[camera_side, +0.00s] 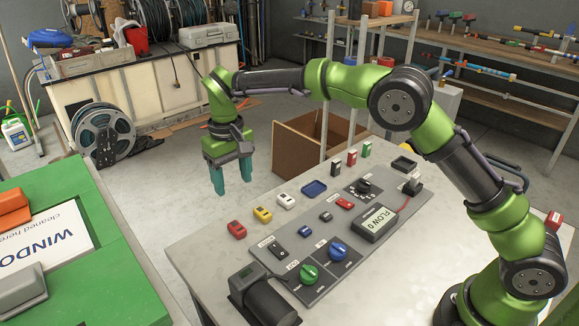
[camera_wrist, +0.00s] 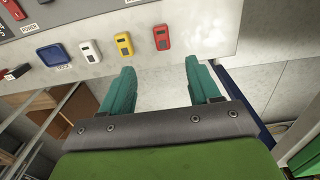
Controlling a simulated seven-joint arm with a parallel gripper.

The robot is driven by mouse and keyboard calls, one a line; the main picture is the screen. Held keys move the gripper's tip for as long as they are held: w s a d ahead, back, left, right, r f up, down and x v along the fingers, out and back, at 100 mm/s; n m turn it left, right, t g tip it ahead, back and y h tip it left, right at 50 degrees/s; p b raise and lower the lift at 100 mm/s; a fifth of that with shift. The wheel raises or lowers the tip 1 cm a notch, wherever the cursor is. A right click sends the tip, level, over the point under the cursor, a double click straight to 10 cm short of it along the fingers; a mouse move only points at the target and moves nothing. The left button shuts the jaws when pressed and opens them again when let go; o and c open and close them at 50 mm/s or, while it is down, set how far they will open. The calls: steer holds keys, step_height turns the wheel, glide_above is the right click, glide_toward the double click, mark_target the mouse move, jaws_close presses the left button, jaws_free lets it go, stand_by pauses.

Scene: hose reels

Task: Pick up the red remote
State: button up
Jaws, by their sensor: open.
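The red remote (camera_side: 237,230) lies on the grey worktop near its left edge, at the end of a row with a yellow remote (camera_side: 262,214) and a white remote (camera_side: 286,201). In the wrist view the red remote (camera_wrist: 161,37) is at the top middle, beyond my fingertips and in line with the gap between them. My gripper (camera_side: 231,182) is open and empty, pointing down above the worktop's left edge. Its teal fingers also show in the wrist view (camera_wrist: 160,76), apart from the remote. The red remote is fully visible in both views.
A blue tray (camera_side: 314,189) continues the row. A control panel (camera_side: 300,262) with green and blue knobs and a FLOW display (camera_side: 380,222) lies to the right. Several small upright blocks stand at the back. A black cylindrical device (camera_side: 262,298) sits at the front. The worktop around the red remote is clear.

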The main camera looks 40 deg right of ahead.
glide_above(237, 227)
steer(key=f, duration=0.8)
steer(key=shift+s+d+f, duration=0.1)
steer(key=shift+s+d, duration=0.05)
steer(key=shift+s, duration=0.05)
steer(key=shift+w+f, duration=0.2)
steer(key=shift+f, duration=2.7)
steer(key=c, duration=1.1)
steer(key=shift+r, duration=0.15)
